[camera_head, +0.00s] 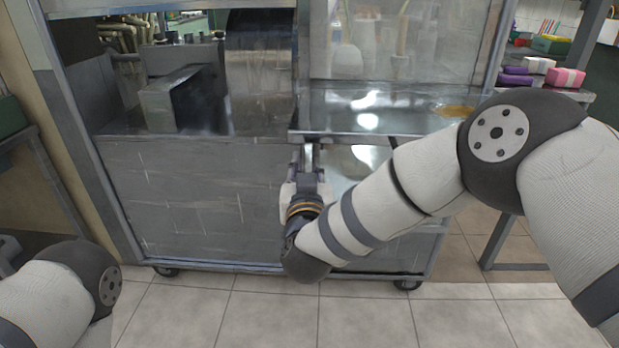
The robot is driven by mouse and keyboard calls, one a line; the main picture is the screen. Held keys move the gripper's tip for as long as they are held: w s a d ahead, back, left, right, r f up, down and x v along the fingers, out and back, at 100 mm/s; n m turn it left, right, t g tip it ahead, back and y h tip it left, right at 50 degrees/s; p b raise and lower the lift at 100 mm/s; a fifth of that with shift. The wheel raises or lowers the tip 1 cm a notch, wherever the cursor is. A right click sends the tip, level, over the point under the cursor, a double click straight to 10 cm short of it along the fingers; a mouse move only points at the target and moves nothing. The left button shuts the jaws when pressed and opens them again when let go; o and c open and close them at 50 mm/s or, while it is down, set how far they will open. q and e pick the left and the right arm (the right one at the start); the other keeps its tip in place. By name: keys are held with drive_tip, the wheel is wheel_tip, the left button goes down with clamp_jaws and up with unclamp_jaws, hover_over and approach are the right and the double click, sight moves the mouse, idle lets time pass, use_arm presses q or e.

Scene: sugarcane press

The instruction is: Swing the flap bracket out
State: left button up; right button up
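The metal press cabinet (190,205) stands in front of me on castors. A metal flap or shelf (385,122) spans its right half below a clear pane. My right gripper (308,158) is at the cabinet's middle, just under the left end of this flap's front edge. It points away from me, and its wrist hides most of it. A narrow grey metal piece shows at its fingertips, but I cannot tell whether it is the flap bracket or a finger. Whether the fingers hold anything is unclear. My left arm shows at the lower left; its gripper is out of view.
A side table at the right carries a pink and white box (565,77) and purple packs (515,77). A dark-topped stand (22,140) is at the left edge. The tiled floor (270,315) before the cabinet is clear.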

use_arm(q)
drive_tip(key=shift+s, duration=0.1)
use_arm(e)
drive_tip(key=s, duration=0.8)
drive_tip(key=shift+s+d+r, duration=0.15)
drive_tip(key=s+d+f+n+g+y+p, duration=0.1)
drive_tip(key=s+d+f+g, duration=0.4)
drive_tip(key=s+f, duration=0.5)
drive_tip(key=s+d+f+n+g+y+p, duration=0.15)
drive_tip(key=s+d+f+g, duration=0.45)
drive_tip(key=f, duration=0.6)
use_arm(q)
drive_tip(key=w+r+t+p, duration=0.1)
drive_tip(key=w+r+t, duration=0.1)
drive_tip(key=w+r, duration=0.3)
drive_tip(key=shift+p, duration=0.4)
use_arm(e)
drive_tip(key=s+d+f+m+g, duration=0.1)
drive_tip(key=s+d+g, duration=0.2)
drive_tip(key=s, duration=0.8)
drive_tip(key=s+d+g+h, duration=0.1)
drive_tip(key=s+d+g, duration=0.2)
drive_tip(key=s, duration=0.8)
drive_tip(key=s+d+f+m+g+h, duration=0.1)
drive_tip(key=s+d+g, duration=0.2)
drive_tip(key=s, duration=0.8)
drive_tip(key=shift+d+f+m+g, duration=0.3)
drive_tip(key=shift+d+m, duration=0.05)
drive_tip(key=shift+d, duration=0.25)
